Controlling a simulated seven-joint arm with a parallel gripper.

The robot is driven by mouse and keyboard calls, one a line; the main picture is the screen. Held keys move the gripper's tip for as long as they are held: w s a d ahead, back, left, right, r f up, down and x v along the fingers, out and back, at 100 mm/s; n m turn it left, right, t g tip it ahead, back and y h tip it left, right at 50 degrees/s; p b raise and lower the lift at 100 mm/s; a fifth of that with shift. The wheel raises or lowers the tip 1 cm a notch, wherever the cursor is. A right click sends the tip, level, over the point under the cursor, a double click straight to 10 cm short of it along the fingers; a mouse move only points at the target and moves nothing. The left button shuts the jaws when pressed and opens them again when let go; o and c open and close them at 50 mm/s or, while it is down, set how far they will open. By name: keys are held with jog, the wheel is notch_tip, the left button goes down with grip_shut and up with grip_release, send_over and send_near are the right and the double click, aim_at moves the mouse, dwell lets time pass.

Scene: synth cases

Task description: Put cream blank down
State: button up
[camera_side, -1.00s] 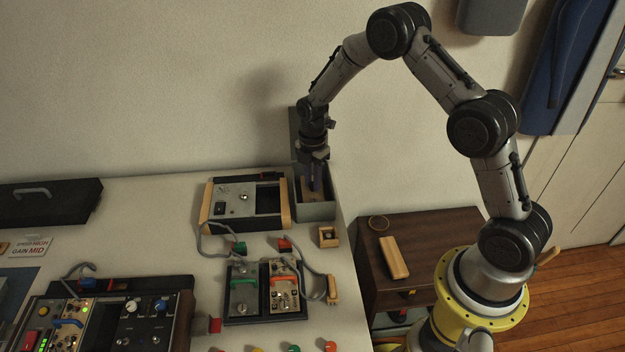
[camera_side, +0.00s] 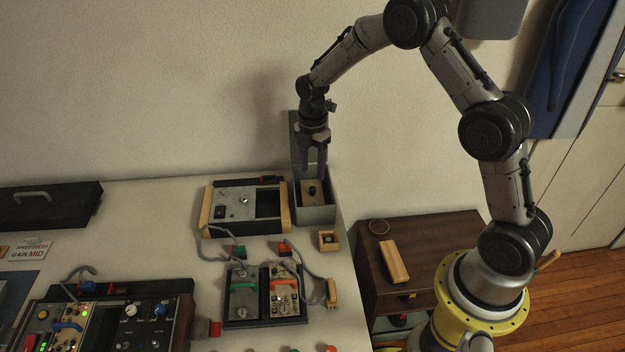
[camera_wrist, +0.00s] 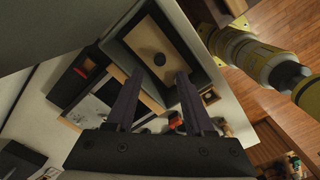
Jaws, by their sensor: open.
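The cream blank (camera_side: 306,200), a tan plate with a dark knob, lies inside an open grey box (camera_side: 318,215) at the back right of the table. In the wrist view the cream blank (camera_wrist: 150,38) lies on the box floor with its knob facing up. My gripper (camera_side: 314,173) is above the blank, pointing down. Its two dark fingers are apart with nothing between them, as the wrist view of my gripper (camera_wrist: 159,77) also shows. The fingertips are clear of the knob in the side view.
A wood-sided case (camera_side: 238,205) with an empty dark slot stands just left of the box. A smaller rack (camera_side: 265,312) with cables and a small wooden box (camera_side: 328,240) lie in front. A dark cabinet (camera_side: 440,228) stands right of the table.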

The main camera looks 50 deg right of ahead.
notch_tip(320, 180, up, 6)
notch_tip(320, 180, up, 7)
jog(key=m+t, duration=0.1)
jog(key=m, duration=0.2)
send_over(313, 188)
jog(key=s+a, duration=0.2)
jog(key=s, duration=0.2)
jog(key=s+a+r+m+t, duration=0.25)
jog(key=s+r+m, duration=0.25)
jog(key=s+r, duration=0.35)
jog(key=s+a+m+t, duration=0.2)
jog(key=s+m, duration=0.8)
jog(key=s, duration=0.7)
jog(key=shift+s+a, duration=0.2)
jog(key=shift+a, duration=0.15)
jog(key=shift+c, duration=0.3)
